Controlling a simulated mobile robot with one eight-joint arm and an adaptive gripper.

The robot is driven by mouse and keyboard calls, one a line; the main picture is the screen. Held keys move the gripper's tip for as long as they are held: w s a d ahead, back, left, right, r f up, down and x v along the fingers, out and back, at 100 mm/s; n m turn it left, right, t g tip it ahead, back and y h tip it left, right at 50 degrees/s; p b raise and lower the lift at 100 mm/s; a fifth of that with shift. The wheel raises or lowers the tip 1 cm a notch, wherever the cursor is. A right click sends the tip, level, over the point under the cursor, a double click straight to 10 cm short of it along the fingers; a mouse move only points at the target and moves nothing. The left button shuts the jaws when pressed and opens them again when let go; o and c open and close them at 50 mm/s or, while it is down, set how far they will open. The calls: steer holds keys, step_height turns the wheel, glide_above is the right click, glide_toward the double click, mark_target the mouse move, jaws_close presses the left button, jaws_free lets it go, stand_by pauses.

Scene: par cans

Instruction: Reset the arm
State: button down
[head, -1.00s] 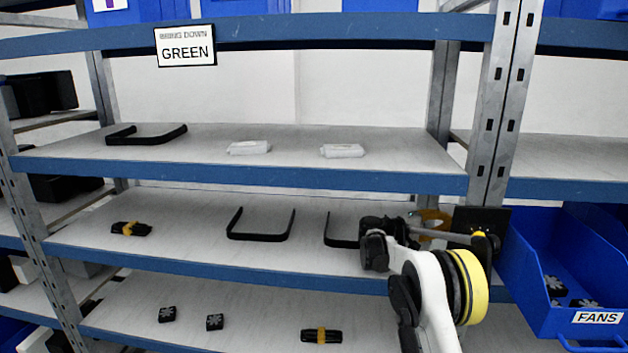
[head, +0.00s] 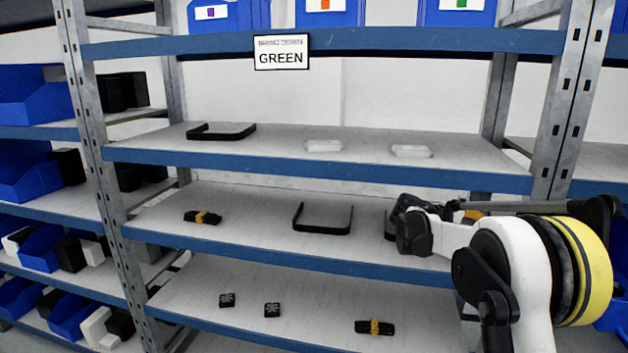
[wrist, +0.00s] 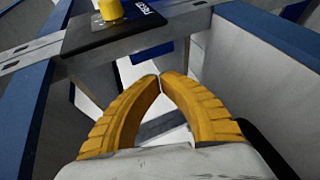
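My gripper (wrist: 160,80) shows in the wrist view with two ribbed yellow fingers. Their tips meet or almost meet, and no object is seen between them. In the head view my white arm, with a black and yellow joint, fills the lower right, in front of the shelf rack. It hides most of the gripper there; only a bit of yellow shows behind it.
A dark plate (wrist: 125,28) with a yellow knob is close ahead of the fingers. The rack has a GREEN sign (head: 281,52), black brackets (head: 322,218), white packets (head: 411,151) and small fans (head: 227,300). Blue bins (head: 35,95) stand at left.

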steer(key=s+a+r+t+y, duration=0.1)
steer(key=s+a+r+y, duration=0.3)
steer(key=s, duration=0.5)
steer(key=s+a+f+t+y, duration=0.1)
steer(key=s+a+f+y, duration=0.2)
steer(key=s+a, duration=0.4)
steer(key=s+a+f+m+t+y, duration=0.1)
steer(key=s+a+f+y, duration=0.2)
steer(key=s+a, duration=0.5)
steer(key=s+a+f+t+y, duration=0.1)
steer(key=s+a+f+y, duration=0.3)
steer(key=s, duration=1.1)
steer(key=a, duration=0.3)
steer(key=shift+s+a+f+m, duration=0.2)
steer(key=shift+s+a+m, duration=0.05)
steer(key=shift+a+m, duration=0.05)
